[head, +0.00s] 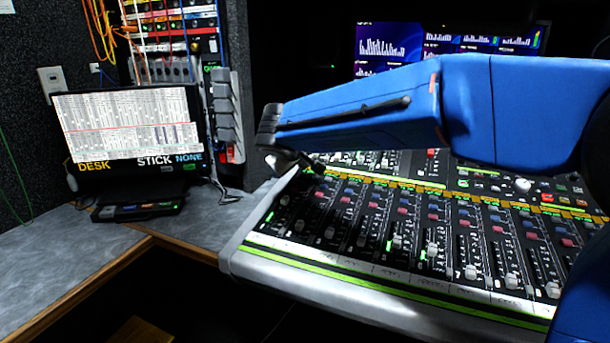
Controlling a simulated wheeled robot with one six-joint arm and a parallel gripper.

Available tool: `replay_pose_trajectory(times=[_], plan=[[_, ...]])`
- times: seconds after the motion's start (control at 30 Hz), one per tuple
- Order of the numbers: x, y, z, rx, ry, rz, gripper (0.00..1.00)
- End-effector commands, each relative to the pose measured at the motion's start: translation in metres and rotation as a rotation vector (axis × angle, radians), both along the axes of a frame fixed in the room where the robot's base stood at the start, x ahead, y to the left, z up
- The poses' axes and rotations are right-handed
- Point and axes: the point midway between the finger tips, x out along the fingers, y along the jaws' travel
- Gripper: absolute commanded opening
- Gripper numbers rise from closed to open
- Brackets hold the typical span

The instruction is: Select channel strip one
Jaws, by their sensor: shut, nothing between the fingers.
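The mixing console (262,252) fills the lower right of the head view, with rows of channel strips. The leftmost channel strip (285,200) runs from the front edge up toward the far left corner. It has a fader near the front and small buttons above. My blue arm reaches in from the right. My gripper (288,163) is shut and empty, over the far left corner of the console by the top of the leftmost strip. It hides the buttons there, and I cannot tell whether it touches one.
A screen (130,125) reading DESK, STICK and NONE stands on the grey side desk (55,268) at left. Behind it is a rack (175,35) with orange cables. Lit meter monitors (395,42) are at the back. My arm spans the space above the console.

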Motion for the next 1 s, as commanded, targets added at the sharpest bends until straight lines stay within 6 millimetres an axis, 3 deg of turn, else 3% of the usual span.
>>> replay_pose_trajectory(times=[1.0], plan=[[0.0012,-0.0005,-0.0094,0.0,0.0,0.0,0.0]])
